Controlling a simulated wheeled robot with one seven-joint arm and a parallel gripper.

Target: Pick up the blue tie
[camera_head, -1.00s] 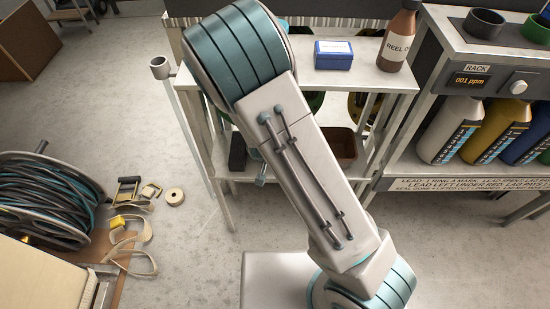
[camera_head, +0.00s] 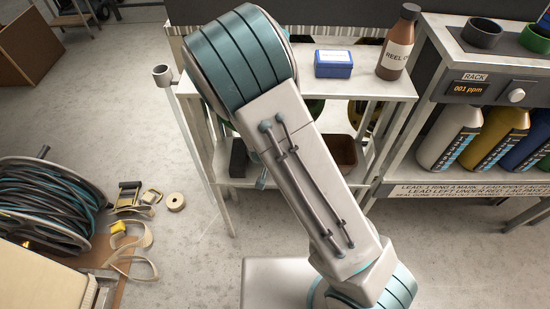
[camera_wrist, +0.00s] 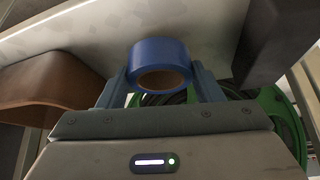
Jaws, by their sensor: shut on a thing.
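The blue tie (camera_wrist: 165,52) looks like a short, thick roll of blue tape with a brown inner ring. It is in the wrist view, between the two blue-grey fingers of my gripper (camera_wrist: 163,78). My gripper is shut on it, with one finger on either side. A pale shelf surface lies behind it in that view; I cannot tell if the roll touches it. In the head view my arm hides the blue tie and most of the gripper.
A brown bin (camera_wrist: 50,92) and a dark block (camera_wrist: 272,40) flank my gripper. A green reel (camera_wrist: 275,105) shows behind it. The bench top (camera_head: 375,85) carries a blue box (camera_head: 333,64) and a brown bottle (camera_head: 398,45).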

